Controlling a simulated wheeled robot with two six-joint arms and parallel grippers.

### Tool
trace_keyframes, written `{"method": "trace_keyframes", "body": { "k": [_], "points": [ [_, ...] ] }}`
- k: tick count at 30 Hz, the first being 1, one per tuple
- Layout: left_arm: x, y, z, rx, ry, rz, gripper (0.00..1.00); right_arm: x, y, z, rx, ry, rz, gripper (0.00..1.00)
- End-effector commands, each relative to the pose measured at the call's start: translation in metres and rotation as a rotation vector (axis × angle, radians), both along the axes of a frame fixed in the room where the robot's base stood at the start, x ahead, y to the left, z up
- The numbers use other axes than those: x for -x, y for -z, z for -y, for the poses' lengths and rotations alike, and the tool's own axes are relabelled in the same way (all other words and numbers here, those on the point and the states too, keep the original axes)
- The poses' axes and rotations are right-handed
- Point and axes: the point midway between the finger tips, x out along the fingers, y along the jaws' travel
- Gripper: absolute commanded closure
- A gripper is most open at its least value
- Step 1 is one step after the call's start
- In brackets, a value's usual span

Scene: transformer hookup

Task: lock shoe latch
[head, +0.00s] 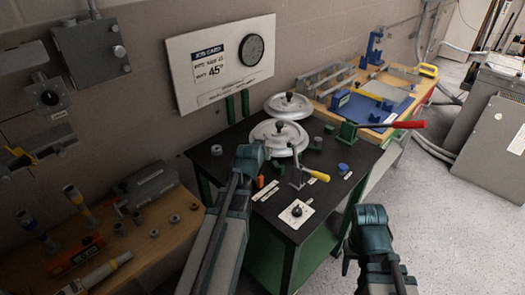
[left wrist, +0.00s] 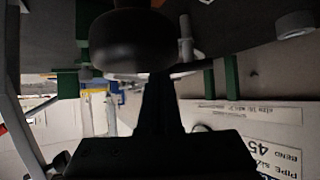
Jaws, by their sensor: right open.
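A bender with two pale round wheels stands on the black bench top; the nearer wheel (head: 278,138) has a dark knob. In front of it is a grey lever with a yellow grip (head: 319,176), which may be the shoe latch; its locking state is too small to tell. A long handle with a red grip (head: 408,124) points right. My left gripper (head: 254,154) is beside the nearer wheel's front left edge; its jaws are not clear. In the left wrist view a dark rounded knob (left wrist: 131,41) is close to the camera. My right gripper (head: 369,218) is open and empty, right of the bench.
A dial on a white plate (head: 297,213), a blue cap (head: 343,168) and an orange piece (head: 260,182) are on the bench front. A job card board (head: 219,90) reading 45° hangs behind. Wooden benches with tools flank it. Open floor lies right.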

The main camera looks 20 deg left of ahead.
Motion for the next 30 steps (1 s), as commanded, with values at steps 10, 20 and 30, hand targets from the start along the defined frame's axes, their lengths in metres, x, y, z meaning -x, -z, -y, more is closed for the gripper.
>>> {"method": "trace_keyframes", "body": {
  "k": [10, 20, 30],
  "points": [
    [-0.012, 0.000, 0.000, 0.002, 0.002, -0.001, 1.00, 0.000, 0.000, 0.000, 0.000, 0.000, 0.000, 0.50],
    [-0.021, 0.000, -0.001, 0.002, 0.003, -0.001, 1.00, 0.000, 0.000, 0.000, 0.000, 0.000, 0.000, 0.50],
    [-0.022, 0.000, -0.001, 0.002, 0.003, -0.001, 1.00, 0.000, 0.000, 0.000, 0.000, 0.000, 0.000, 0.50]
  ]
}}
